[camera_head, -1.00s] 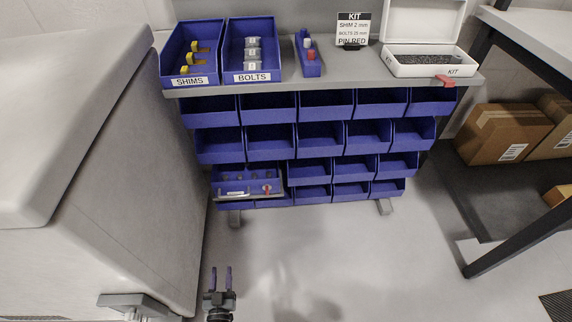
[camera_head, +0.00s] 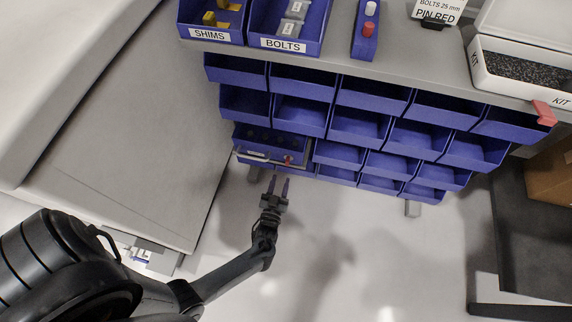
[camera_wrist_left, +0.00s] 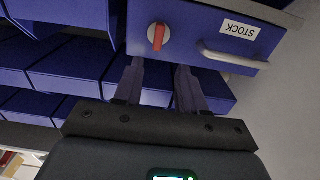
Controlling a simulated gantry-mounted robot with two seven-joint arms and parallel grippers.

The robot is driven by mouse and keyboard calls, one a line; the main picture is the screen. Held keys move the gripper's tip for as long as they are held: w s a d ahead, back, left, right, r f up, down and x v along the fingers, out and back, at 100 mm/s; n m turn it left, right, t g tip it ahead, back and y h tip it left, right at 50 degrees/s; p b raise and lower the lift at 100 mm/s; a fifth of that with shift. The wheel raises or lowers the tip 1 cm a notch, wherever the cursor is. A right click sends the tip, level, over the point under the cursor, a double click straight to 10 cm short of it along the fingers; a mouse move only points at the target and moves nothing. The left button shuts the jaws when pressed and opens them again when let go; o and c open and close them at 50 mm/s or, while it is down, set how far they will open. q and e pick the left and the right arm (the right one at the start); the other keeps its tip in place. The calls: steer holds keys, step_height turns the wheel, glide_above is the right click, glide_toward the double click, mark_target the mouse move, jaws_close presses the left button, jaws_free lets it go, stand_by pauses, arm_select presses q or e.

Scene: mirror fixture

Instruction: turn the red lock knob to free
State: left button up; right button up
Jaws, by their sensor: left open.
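The red lock knob (camera_wrist_left: 157,37) sits on a pale round disc on the front of the blue STOCK drawer (camera_wrist_left: 185,22). In the left wrist view its red bar runs roughly up and down the picture. The knob is a small red spot in the head view (camera_head: 288,160), at the drawer's right end. My left gripper (camera_head: 279,180) is open and empty, just in front of and below the knob. In the wrist view its two fingers (camera_wrist_left: 160,66) point at the drawer face, with the knob just beyond them, apart from it. My right gripper is not in view.
The drawer has a pale handle (camera_wrist_left: 228,57) beside the knob. Rows of blue bins (camera_head: 360,125) fill the rack under a grey shelf (camera_head: 400,75) with SHIMS and BOLTS bins and a white KIT box (camera_head: 520,75). A large grey block (camera_head: 130,150) stands left. Floor in front is clear.

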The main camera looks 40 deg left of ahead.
mark_target(287, 162)
arm_select(q)
steer(key=x, duration=0.2)
steer(key=b+x, duration=0.1)
steer(key=x, duration=0.3)
steer(key=shift+w+d+r+b, duration=0.1)
steer(key=shift+d+b, duration=0.2)
steer(key=shift+b, duration=0.1)
steer(key=shift+w+a, duration=0.2)
steer(key=shift+w, duration=0.1)
steer(key=shift+b+x, duration=0.6)
steer(key=shift+x, duration=0.4)
steer(key=shift+s, duration=0.2)
steer(key=c, duration=0.5)
jaws_close()
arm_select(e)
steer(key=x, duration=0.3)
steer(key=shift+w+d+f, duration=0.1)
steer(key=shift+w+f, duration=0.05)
